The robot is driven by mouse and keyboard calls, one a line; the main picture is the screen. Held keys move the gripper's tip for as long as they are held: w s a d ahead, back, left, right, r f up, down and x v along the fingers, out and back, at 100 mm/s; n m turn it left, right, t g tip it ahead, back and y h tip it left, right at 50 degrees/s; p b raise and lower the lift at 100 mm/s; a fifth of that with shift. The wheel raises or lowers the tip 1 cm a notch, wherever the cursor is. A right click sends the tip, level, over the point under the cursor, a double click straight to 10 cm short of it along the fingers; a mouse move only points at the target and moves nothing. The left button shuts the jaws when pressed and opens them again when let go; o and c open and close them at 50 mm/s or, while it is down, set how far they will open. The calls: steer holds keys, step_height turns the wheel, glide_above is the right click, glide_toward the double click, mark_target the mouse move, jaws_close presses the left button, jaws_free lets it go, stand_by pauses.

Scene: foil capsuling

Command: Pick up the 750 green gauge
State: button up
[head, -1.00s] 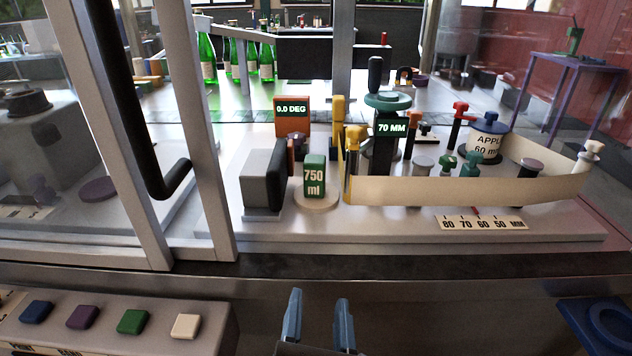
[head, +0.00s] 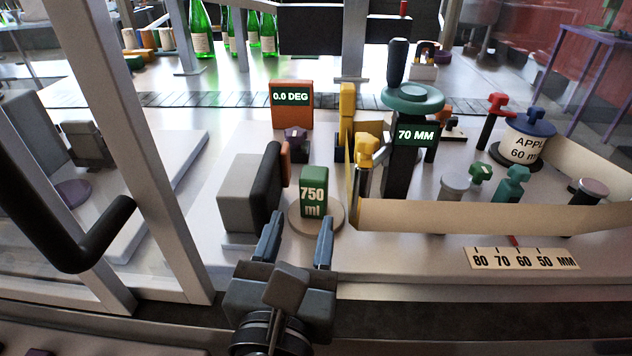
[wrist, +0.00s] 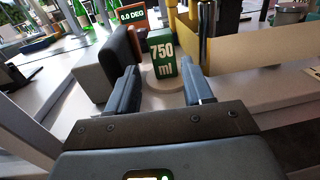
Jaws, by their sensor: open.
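The green gauge (head: 314,192) is a small upright block marked "750 ml". It stands on a round pale base (head: 331,217) on the machine's deck. My gripper (head: 297,244) is open and empty, just in front of the gauge, with one finger to each side of its line. In the wrist view the gauge (wrist: 162,55) shows beyond and between the two spread fingertips (wrist: 158,87). The fingers do not appear to touch it.
A grey block with a black pad (head: 265,185) stands close left of the gauge. A yellow-topped post (head: 365,160) and a cream band (head: 470,215) stand close right. An orange "0.0 DEG" display (head: 292,103) is behind. A metal frame post (head: 145,150) rises at left.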

mark_target(312, 194)
steer(key=w, duration=0.5)
steer(key=w+d, duration=0.1)
steer(key=w, duration=0.1)
steer(key=shift+w+d, duration=0.1)
steer(key=shift+w, duration=0.05)
steer(key=shift+c, duration=0.3)
steer(key=c, duration=0.8)
